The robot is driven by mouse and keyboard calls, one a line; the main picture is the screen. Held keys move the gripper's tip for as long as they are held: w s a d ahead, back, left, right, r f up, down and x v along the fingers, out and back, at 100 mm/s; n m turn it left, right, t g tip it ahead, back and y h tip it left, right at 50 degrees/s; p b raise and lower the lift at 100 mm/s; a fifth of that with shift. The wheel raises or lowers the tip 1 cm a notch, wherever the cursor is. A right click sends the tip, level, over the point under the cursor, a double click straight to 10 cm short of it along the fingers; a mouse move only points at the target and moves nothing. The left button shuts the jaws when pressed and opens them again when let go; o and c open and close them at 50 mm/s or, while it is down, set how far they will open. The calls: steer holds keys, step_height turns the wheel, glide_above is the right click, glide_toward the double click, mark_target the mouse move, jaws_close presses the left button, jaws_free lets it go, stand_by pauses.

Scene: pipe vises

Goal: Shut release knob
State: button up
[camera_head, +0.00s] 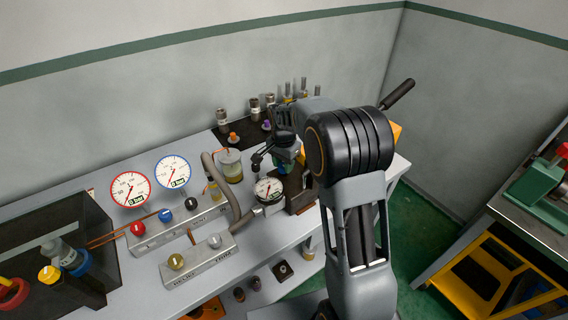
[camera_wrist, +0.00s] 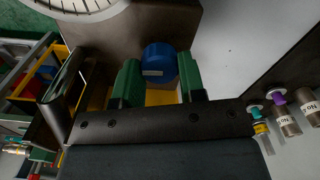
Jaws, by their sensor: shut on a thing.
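In the wrist view a round blue knob (camera_wrist: 160,62) with a small white mark stands out from a dark brown block. The green fingers of my gripper (camera_wrist: 159,82) are on its left and right sides, shut on it. No lettering shows on the knob, so I cannot read whether it is the release knob. In the head view my gripper (camera_head: 288,156) is beside a small pressure gauge (camera_head: 268,188) on the bench, and my arm hides part of that spot. The gauge's white dial (camera_wrist: 90,15) also shows at the top of the wrist view.
Two valve blocks with coloured knobs (camera_head: 178,224) (camera_head: 196,260) and two wall-side gauges (camera_head: 130,189) (camera_head: 173,172) stand left. A dark open box (camera_head: 95,225) is at far left. Fittings (camera_head: 255,107) stand on a black mat behind. A yellow-framed cart (camera_head: 490,270) is right.

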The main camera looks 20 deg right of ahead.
mark_target(283, 165)
steer(key=shift+r+m, duration=0.1)
steer(key=shift+m, duration=0.4)
steer(key=o, duration=0.9)
step_height(283, 165, up, 14)
steer(key=shift+f+b, duration=0.15)
steer(key=shift+b, duration=0.15)
stand_by(0.4)
